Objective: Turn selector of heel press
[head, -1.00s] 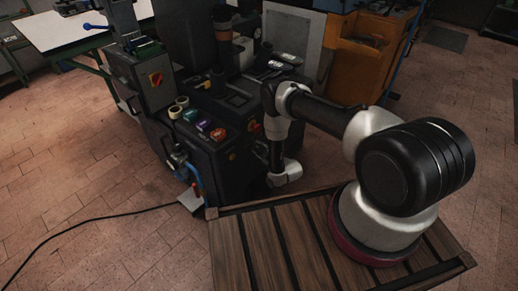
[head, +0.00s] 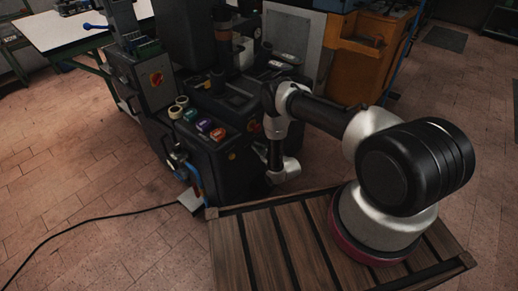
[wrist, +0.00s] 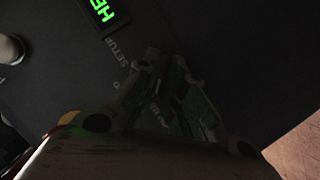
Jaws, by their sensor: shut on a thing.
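The heel press (head: 240,172) is a dark machine in the middle of the head view, with coloured buttons on its sloped panel. My gripper is hidden behind my arm in the head view. In the wrist view my gripper (wrist: 168,88) is shut at the dark panel (wrist: 235,50), beside the printed word SETUP and below a green lit display (wrist: 103,10). Its fingers are closed on the selector, which they and the deep shadow hide. I cannot tell which way the selector points.
A red and yellow switch (head: 156,78) is on the grey cabinet at the left. Several coloured buttons (head: 204,125) line the panel's edge. A slatted wooden platform (head: 228,250) lies under my arm base. A black cable (head: 95,219) crosses the open floor at the left.

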